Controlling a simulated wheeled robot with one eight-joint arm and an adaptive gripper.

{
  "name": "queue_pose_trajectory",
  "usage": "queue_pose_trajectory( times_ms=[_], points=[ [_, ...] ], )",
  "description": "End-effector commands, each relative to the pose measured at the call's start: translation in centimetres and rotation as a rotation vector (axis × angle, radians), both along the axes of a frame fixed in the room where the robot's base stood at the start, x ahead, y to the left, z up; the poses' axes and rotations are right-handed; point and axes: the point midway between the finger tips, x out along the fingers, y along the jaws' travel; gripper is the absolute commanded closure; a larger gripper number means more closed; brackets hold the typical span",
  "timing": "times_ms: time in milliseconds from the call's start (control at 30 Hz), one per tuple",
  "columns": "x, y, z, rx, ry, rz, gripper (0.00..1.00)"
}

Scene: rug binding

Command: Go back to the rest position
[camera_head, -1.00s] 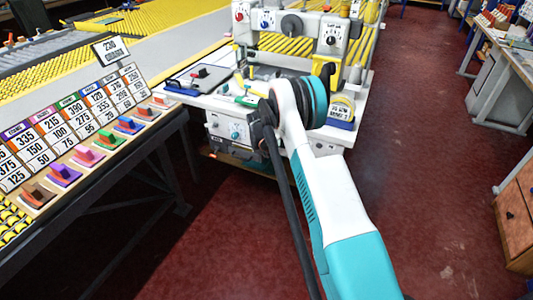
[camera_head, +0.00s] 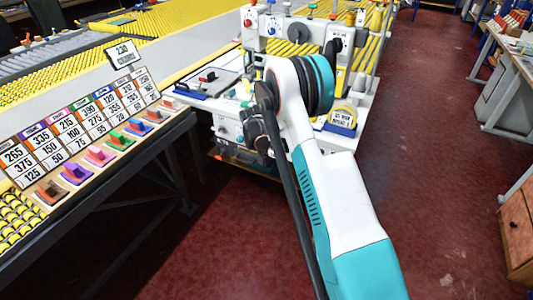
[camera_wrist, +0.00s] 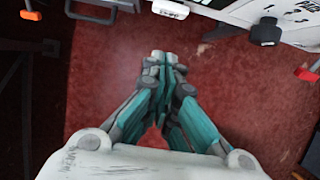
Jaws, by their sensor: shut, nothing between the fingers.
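My gripper (camera_wrist: 165,62) points down over the red floor (camera_wrist: 105,75) in the wrist view. Its teal and grey fingers meet at the tips, and nothing is between them. In the head view my arm reaches up the middle of the picture toward the sewing machine station (camera_head: 290,30). The gripper's fingers cannot be made out in the head view. The arm hides part of the station's front.
The slanted board of number cards (camera_head: 85,120) and its row of coloured clips (camera_head: 100,155) stand on the left table. A workbench (camera_head: 500,95) and wooden drawers (camera_head: 517,225) stand at right. Red floor (camera_head: 425,150) lies clear between.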

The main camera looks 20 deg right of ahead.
Motion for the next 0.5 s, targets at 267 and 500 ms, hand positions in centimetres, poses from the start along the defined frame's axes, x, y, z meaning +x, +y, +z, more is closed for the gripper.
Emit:
queue_pose_trajectory(
  times_ms=[267, 500],
  points=[
    [-0.27, 0.33, 1.00, 0.000, 0.000, 0.000, 1.00],
    [-0.26, 0.34, 0.97, 0.000, 0.000, 0.000, 1.00]
  ],
)
